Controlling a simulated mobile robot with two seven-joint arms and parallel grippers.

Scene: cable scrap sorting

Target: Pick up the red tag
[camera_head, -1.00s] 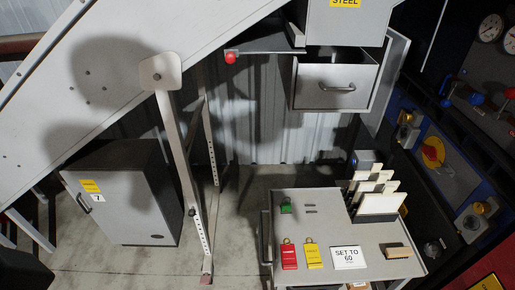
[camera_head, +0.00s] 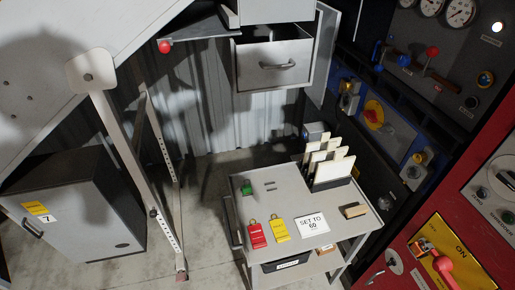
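The red tag (camera_head: 257,236) lies flat on the top of a grey cart (camera_head: 290,205), near its front left edge. A loop or shackle shows at its top end. A yellow tag (camera_head: 279,229) lies just to its right, apart from it. Neither of my grippers shows in the head view, and nothing touches the red tag.
The cart top also holds a small green item (camera_head: 246,188), a "SET TO 60" card (camera_head: 312,225), a wooden block (camera_head: 354,211) and upright cards in a rack (camera_head: 332,168). A grey cabinet (camera_head: 90,215) stands left; a red control panel (camera_head: 440,215) stands right.

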